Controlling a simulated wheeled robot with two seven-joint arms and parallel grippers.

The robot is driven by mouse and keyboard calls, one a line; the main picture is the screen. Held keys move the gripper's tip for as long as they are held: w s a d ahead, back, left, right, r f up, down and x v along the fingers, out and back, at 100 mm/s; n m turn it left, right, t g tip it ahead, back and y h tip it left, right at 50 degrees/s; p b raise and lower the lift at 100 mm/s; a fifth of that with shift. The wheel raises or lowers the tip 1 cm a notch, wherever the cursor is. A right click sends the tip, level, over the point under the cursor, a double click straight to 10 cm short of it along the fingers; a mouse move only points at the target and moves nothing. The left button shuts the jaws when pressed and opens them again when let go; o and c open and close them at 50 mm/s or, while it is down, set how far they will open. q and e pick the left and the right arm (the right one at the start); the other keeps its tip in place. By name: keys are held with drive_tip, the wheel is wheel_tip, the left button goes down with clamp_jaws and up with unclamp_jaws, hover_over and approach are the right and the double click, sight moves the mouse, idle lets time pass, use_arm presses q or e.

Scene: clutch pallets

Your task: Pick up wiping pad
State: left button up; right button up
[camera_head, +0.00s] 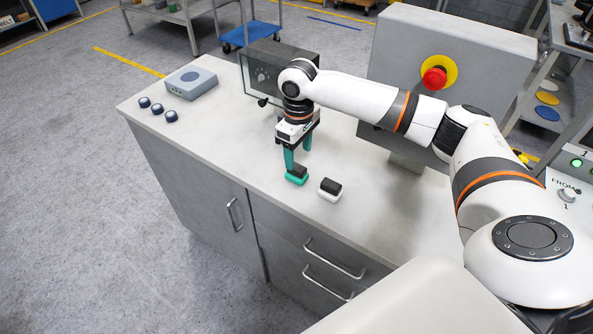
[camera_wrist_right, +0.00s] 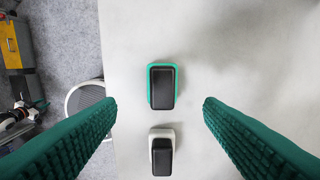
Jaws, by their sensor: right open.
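Two small pad-like blocks with black tops lie on the grey worktop; I cannot tell which one the task names. One has a green base (camera_head: 296,176) and shows upright in the middle of the right wrist view (camera_wrist_right: 162,88). The other has a white base (camera_head: 329,190) and lies below it in the right wrist view (camera_wrist_right: 161,152). My right gripper (camera_head: 299,158) points down over the green-based pad. Its green fingers are spread and empty, one on each side of that pad in the right wrist view (camera_wrist_right: 158,103). My left gripper is not in view.
A grey-blue box (camera_head: 192,83) and three dark round-topped pieces (camera_head: 157,108) stand at the worktop's left end. A dark instrument box (camera_head: 268,68) stands behind my gripper. A grey cabinet with a red emergency button (camera_head: 434,78) stands behind my arm. The worktop's front edge is close to the pads.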

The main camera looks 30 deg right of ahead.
sight(297, 166)
drive_tip(key=shift+f, duration=0.8)
drive_tip(key=f, duration=0.1)
drive_tip(key=f+p, duration=0.1)
drive_tip(key=f, duration=0.2)
drive_tip(key=shift+w+f, duration=0.15)
drive_tip(key=shift+w, duration=0.15)
drive_tip(key=shift+f+p, duration=0.3)
drive_tip(key=shift+f, duration=0.25)
drive_tip(key=c, duration=1.1)
